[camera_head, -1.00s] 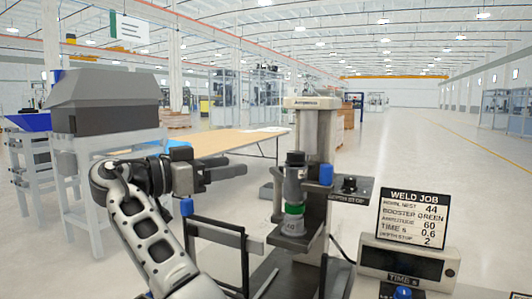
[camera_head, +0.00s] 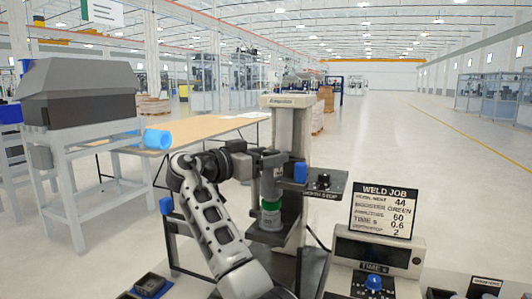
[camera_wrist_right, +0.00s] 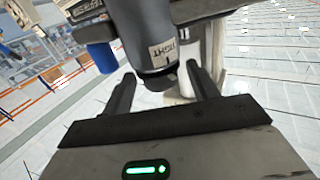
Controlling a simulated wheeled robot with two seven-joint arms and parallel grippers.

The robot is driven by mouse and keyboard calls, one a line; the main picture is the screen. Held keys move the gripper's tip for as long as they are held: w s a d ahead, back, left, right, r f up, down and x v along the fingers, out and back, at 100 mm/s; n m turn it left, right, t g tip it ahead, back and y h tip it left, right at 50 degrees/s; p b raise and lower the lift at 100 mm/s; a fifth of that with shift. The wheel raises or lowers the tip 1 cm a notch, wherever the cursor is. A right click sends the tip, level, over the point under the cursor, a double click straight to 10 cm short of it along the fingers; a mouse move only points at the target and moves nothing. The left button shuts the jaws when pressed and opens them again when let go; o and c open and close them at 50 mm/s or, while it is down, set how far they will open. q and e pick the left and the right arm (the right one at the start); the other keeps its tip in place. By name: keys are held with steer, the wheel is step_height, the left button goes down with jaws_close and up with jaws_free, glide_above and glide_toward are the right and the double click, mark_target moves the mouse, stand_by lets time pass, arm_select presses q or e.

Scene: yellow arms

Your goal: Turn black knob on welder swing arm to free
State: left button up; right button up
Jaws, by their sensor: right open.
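The welder (camera_head: 290,118) stands in the middle of the head view, with a grey upright cylinder (camera_head: 270,187) above a green ring (camera_head: 270,206). My right gripper (camera_head: 256,152) is open at the cylinder's upper part, from the left. In the right wrist view the grey cylinder (camera_wrist_right: 140,25) bears a partly readable "TIGHT" label and lies ahead of and between my spread fingers (camera_wrist_right: 160,78). Contact cannot be told. A black knob (camera_head: 323,180) sits on the bracket marked "DEPTH STOP". I cannot tell whether it is the swing-arm knob. My left gripper is not in view.
A blue cap (camera_head: 300,172) sits beside the grey cylinder. A "WELD JOB" sign (camera_head: 384,210) and a control box (camera_head: 378,250) stand at the right. A wooden table (camera_head: 190,133) is behind on the left. Open floor lies to the right.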

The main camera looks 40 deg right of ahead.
steer(key=shift+c, duration=0.3)
steer(key=c, duration=0.9)
steer(key=shift+c, duration=0.2)
steer(key=shift+f, duration=0.1)
